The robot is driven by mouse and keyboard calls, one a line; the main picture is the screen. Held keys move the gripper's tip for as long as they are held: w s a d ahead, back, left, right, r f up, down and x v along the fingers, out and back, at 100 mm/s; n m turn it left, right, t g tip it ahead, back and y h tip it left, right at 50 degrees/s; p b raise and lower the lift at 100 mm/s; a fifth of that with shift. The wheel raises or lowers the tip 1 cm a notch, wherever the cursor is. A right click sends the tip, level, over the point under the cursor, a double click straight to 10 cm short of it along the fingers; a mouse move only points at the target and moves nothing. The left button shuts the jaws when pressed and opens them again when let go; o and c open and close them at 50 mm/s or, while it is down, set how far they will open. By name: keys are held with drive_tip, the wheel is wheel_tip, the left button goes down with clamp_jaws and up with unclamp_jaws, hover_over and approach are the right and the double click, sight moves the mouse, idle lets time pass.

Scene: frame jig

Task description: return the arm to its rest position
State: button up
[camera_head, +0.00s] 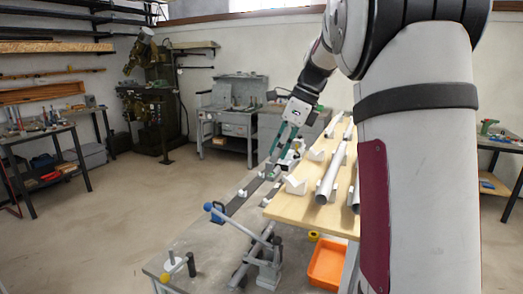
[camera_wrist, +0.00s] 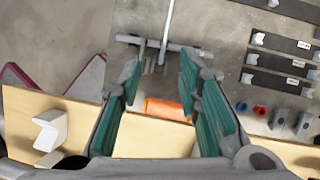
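My gripper (camera_head: 283,148) is at the end of my extended arm, pointing down above the jig table, near the left edge of the wooden board (camera_head: 284,212). Its two teal fingers stand apart in the wrist view (camera_wrist: 160,74), with nothing held between them. Between and beyond the fingers I see the grey table, a grey tube frame (camera_wrist: 165,44) and part of an orange bin (camera_wrist: 165,108). My arm covers the right part of the head view.
Grey tubes (camera_head: 331,176) and white V-blocks (camera_head: 295,185) lie on the wooden board. A blue-handled clamp (camera_head: 216,211) stands at the jig table's front. The orange bin (camera_head: 327,264) sits below the board. Open floor (camera_head: 130,215) lies to the left.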

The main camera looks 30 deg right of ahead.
drive_tip(key=s+a+r+n+h, duration=0.2)
drive_tip(key=s+a+n, duration=1)
drive_tip(key=a+n, duration=0.1)
drive_tip(key=s+a+f+n+t, duration=0.1)
drive_tip(key=s+a+f+n, duration=0.2)
drive_tip(key=s+n, duration=0.3)
drive_tip(key=s+a+f+n+t+h, duration=0.1)
drive_tip(key=s+a+f+n, duration=0.2)
drive_tip(key=s+n, duration=0.4)
drive_tip(key=shift+s+f+n+h, duration=0.2)
drive_tip(key=shift+f+n+h, duration=0.1)
drive_tip(key=shift+f+n, duration=0.25)
